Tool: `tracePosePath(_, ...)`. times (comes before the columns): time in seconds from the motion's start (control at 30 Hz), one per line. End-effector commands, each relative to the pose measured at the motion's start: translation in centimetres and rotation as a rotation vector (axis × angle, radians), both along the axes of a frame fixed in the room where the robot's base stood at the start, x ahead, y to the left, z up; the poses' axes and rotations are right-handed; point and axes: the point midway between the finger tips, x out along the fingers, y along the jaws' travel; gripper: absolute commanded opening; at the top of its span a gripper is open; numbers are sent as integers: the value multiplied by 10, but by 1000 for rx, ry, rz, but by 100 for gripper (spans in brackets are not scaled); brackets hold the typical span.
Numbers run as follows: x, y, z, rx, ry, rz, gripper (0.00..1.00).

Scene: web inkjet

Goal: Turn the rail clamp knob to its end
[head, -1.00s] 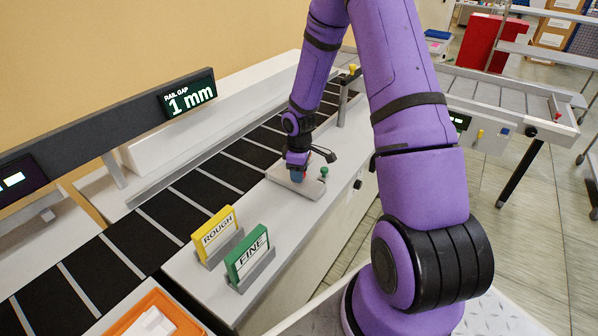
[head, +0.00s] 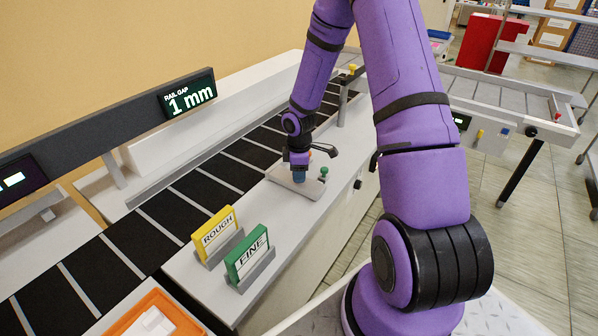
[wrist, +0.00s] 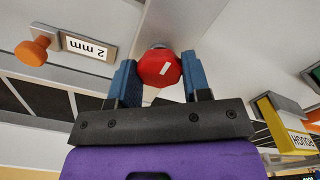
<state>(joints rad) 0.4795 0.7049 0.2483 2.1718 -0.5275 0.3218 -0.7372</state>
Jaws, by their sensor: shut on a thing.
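A red faceted knob (wrist: 159,68) with a white mark shows in the wrist view, between the blue fingers of my gripper (wrist: 160,76). My gripper is shut on it, with one finger against each side. In the head view my gripper (head: 299,174) points down at a pale plate (head: 312,190) on the counter beside the belt, and its fingers and wrist hide the red knob. The rail gap display (head: 188,98) reads 1 mm.
A yellow ROUGH sign (head: 216,231) and a green FINE sign (head: 248,254) stand nearer on the counter. The wrist view shows an orange knob (wrist: 35,50) by a 2 mm label (wrist: 87,47).

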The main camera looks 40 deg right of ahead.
Motion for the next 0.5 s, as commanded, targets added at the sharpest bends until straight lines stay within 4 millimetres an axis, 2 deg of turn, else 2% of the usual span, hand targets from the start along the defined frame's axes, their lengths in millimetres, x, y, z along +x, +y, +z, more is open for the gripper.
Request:
tracePosePath(0.03,1,-1,1,-1,-3,1,20)
tracePosePath(0.07,1,-1,1,-1,-3,1,49)
tracePosePath(0.1,1,-1,1,-1,-3,1,58)
tracePosePath(0.17,1,0,1,0,-2,0,70)
tracePosePath(0.5,0,0,4,-1,-2,-1,70)
